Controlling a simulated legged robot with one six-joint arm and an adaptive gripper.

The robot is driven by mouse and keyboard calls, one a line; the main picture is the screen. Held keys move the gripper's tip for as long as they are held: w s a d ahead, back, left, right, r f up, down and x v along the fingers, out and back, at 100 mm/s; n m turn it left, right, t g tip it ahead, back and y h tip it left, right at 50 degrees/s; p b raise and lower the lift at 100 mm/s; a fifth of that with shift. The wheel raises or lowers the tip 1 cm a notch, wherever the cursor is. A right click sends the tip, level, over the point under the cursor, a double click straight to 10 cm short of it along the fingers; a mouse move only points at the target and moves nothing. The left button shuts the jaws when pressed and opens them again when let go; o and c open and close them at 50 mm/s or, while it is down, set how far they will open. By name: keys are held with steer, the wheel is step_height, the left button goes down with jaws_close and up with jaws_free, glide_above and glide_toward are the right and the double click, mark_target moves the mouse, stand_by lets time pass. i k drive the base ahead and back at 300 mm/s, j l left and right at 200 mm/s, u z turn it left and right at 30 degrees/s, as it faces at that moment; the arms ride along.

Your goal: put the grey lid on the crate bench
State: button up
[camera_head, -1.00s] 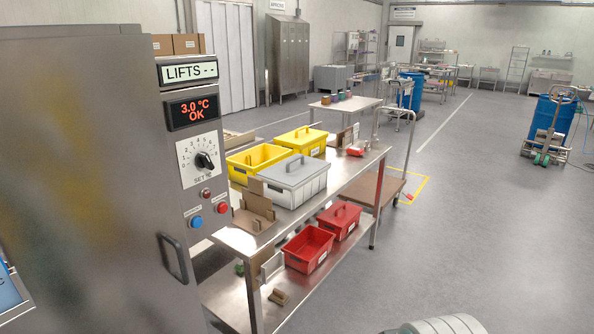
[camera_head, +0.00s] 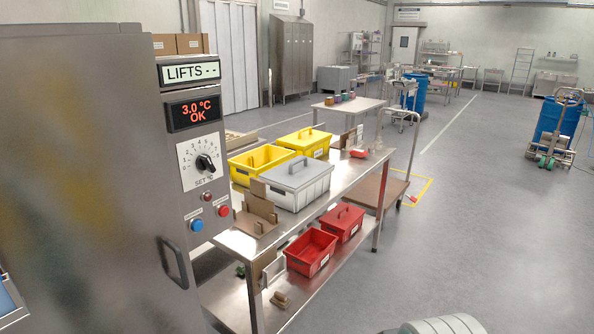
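The grey lid (camera_head: 296,172) with a raised handle sits on a light grey crate (camera_head: 303,194). That crate stands on the top shelf of a steel bench (camera_head: 345,180), in the middle of the view. Beside it are an open yellow crate (camera_head: 246,174) and a yellow crate with a yellow lid (camera_head: 305,142). On the lower shelf are an open red crate (camera_head: 311,262) and a lidded red crate (camera_head: 343,231). My gripper does not show in this view.
A steel cabinet (camera_head: 80,180) with a dial and display fills the left side. A trolley (camera_head: 388,190) stands at the bench's far end. Blue drums (camera_head: 552,120) stand farther back. The grey floor (camera_head: 450,230) to the right is clear.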

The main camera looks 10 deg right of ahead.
mark_target(340, 166)
steer(key=i+l+u, duration=0.15)
steer(key=i+l, duration=0.15)
steer(key=i+l+u, duration=0.15)
steer(key=i+l, duration=0.15)
steer(key=i, duration=0.2)
steer(key=i+l+u, duration=0.15)
steer(key=i+l, duration=0.25)
steer(key=i+l+u, duration=0.1)
steer(key=i+l, duration=0.25)
steer(key=i+l+u, duration=0.15)
steer(key=i+l, duration=0.2)
steer(key=l, duration=0.15)
steer(key=i+l+u, duration=0.15)
steer(key=i+l, duration=0.15)
steer(key=l, duration=0.2)
steer(key=i+l+u, duration=0.15)
steer(key=i+l, duration=0.15)
steer(key=l, duration=0.2)
